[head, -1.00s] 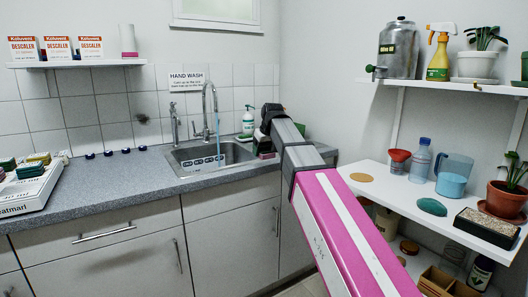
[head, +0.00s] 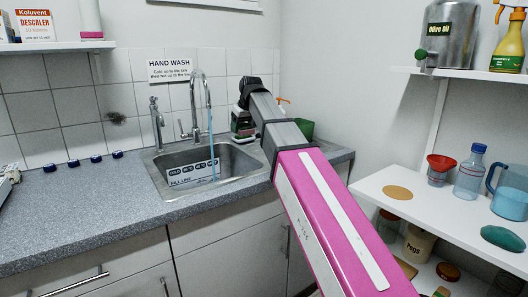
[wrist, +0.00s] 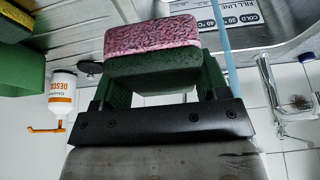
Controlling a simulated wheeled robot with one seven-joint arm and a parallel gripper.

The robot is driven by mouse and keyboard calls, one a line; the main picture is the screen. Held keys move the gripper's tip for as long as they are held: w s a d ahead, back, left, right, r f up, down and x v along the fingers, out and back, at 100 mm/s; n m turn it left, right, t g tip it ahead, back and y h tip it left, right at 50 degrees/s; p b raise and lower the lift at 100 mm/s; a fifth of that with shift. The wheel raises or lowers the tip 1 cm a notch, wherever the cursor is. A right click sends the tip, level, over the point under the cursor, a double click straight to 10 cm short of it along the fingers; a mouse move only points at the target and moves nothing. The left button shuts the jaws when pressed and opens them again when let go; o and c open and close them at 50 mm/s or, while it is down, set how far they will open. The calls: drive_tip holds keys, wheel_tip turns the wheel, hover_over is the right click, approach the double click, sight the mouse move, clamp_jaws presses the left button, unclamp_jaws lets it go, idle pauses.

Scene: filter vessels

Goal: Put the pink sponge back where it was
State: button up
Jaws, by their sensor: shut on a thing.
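The pink sponge (wrist: 150,33), pink on one face with a dark green layer on the other, sits between my gripper's green fingers in the wrist view. My gripper (wrist: 152,75) is shut on it. In the head view my gripper (head: 243,124) is at the back of the counter, by the right rear corner of the sink (head: 256,165). The sponge is small and hard to make out there. Whether it touches anything below is unclear.
Water (head: 210,135) runs from the tap (head: 197,95) into the sink. A green box (head: 304,128) stands right of my gripper, with an orange-topped descaler bottle (wrist: 62,95) near it. A yellow-and-green sponge (wrist: 14,22) shows in the wrist view. Shelves (head: 390,178) are at right.

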drive_tip(key=shift+w+f, duration=0.1)
drive_tip(key=shift+w, duration=0.25)
drive_tip(key=d+f, duration=0.2)
drive_tip(key=d, duration=0.1)
drive_tip(key=w+d+f, duration=0.1)
drive_tip(key=d+f, duration=0.1)
drive_tip(key=d, duration=0.2)
drive_tip(key=w+d+f, duration=0.1)
drive_tip(key=d+f, duration=0.1)
drive_tip(key=d, duration=0.2)
drive_tip(key=shift+w+f, duration=0.15)
drive_tip(key=shift+f, duration=0.2)
drive_tip(key=shift+d+f, duration=0.1)
drive_tip(key=shift+f, duration=1.95)
drive_tip(key=o, duration=0.5)
drive_tip(key=shift+f, duration=0.1)
drive_tip(key=shift+o, duration=0.2)
drive_tip(key=shift+r, duration=0.3)
drive_tip(key=v, duration=1.1)
drive_tip(key=shift+r, duration=0.35)
